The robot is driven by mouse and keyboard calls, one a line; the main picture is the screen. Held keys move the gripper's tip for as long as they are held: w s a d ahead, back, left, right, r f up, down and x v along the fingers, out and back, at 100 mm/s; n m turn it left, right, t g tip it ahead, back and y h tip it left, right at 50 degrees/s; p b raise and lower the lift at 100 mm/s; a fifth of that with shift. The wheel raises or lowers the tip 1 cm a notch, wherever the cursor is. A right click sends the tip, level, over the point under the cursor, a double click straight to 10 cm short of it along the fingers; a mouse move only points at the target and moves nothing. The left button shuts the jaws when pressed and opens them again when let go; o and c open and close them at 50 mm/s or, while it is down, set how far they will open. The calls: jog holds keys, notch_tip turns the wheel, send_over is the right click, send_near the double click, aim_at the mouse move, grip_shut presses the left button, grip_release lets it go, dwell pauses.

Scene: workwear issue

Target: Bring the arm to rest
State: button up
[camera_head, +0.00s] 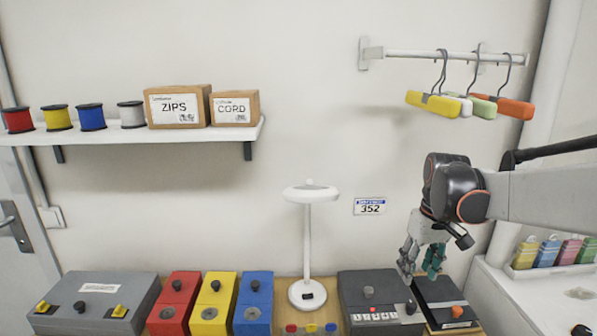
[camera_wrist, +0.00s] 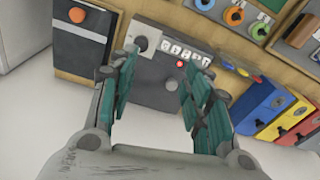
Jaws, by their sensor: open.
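My gripper (camera_head: 421,258) is at the right in the head view, pointing down above the dark boxes at the back right of the bench. In the wrist view my gripper (camera_wrist: 158,88) shows its two teal-padded fingers spread apart with nothing between them. Beyond the fingertips is a dark grey box (camera_wrist: 150,85) with a row of white labels, a red light and a round knob. The same grey box (camera_head: 352,292) stands left of the gripper in the head view. My arm reaches in from the right edge.
A black box with an orange knob (camera_head: 457,311) sits below the gripper. A white lamp (camera_head: 308,240) and red (camera_head: 172,300), yellow (camera_head: 213,303) and blue (camera_head: 254,303) boxes stand left. A rail (camera_head: 415,54) with hangers is above. A shelf (camera_head: 200,136) holds spools and cartons.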

jog(key=s+a+m+t, duration=0.1)
jog(key=s+a+t, duration=0.2)
jog(key=s, duration=0.7)
jog(key=s+a+t, duration=0.3)
jog(key=s+a, duration=0.3)
jog(key=s, duration=0.4)
jog(key=shift+s+a+r+m, duration=0.25)
jog(key=shift+s+r+m, duration=0.1)
jog(key=shift+s+m, duration=0.05)
